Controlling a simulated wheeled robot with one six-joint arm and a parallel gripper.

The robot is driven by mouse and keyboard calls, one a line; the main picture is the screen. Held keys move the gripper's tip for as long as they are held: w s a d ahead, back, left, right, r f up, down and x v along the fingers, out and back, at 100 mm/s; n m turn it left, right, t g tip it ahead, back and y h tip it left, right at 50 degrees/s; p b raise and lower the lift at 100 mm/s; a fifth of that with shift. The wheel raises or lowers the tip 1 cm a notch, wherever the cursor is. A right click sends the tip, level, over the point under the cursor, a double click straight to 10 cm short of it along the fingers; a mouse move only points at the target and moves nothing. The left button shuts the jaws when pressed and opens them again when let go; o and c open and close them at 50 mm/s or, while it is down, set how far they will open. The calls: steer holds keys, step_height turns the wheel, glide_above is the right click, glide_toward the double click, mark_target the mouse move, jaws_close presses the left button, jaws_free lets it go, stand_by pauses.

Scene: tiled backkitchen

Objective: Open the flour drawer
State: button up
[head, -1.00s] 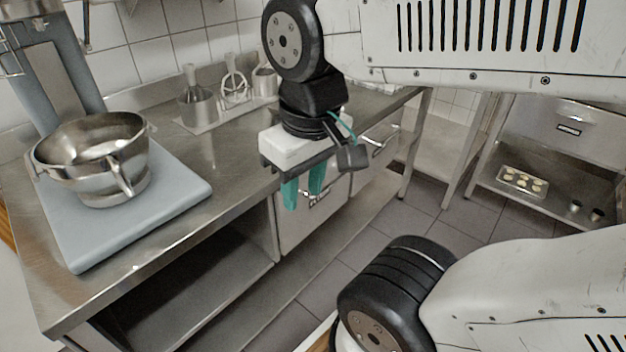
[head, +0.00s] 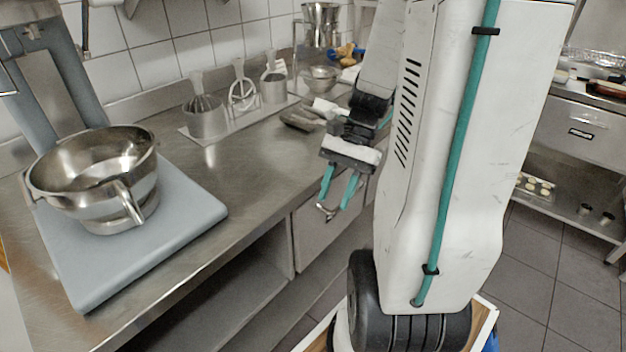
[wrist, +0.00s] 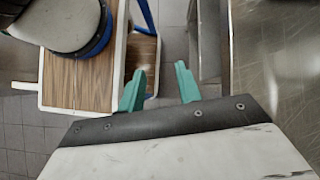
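Under the steel counter is a steel drawer front (head: 312,238) with a bar handle (head: 325,212); the arm partly covers the area right of it. I can read no flour label. My gripper (head: 339,190) hangs in front of the counter edge, teal fingers pointing down, spread apart and empty.
A mixer bowl (head: 95,180) stands on a grey base at the left of the counter. Utensil pots (head: 205,118) and a small bowl (head: 322,78) stand further back. Another drawer (head: 585,132) is at the right, above a shelf with a pastry tray (head: 537,186). Tiled floor is free between.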

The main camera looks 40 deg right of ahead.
steer(key=d+f+m+t+y, duration=0.2)
steer(key=d+f+m+t, duration=1.3)
steer(key=m, duration=1.2)
steer(key=w+f+m, duration=0.1)
steer(key=w+m, duration=0.1)
steer(key=w+d+f+m+h, duration=0.1)
steer(key=w+m, duration=0.2)
steer(key=w+d+f+m+h, duration=0.1)
steer(key=w+m, duration=0.1)
steer(key=w, duration=0.1)
steer(key=shift+w+f+t, duration=0.25)
steer(key=shift+f+t, duration=0.05)
steer(key=shift+s, duration=0.1)
jaws_close()
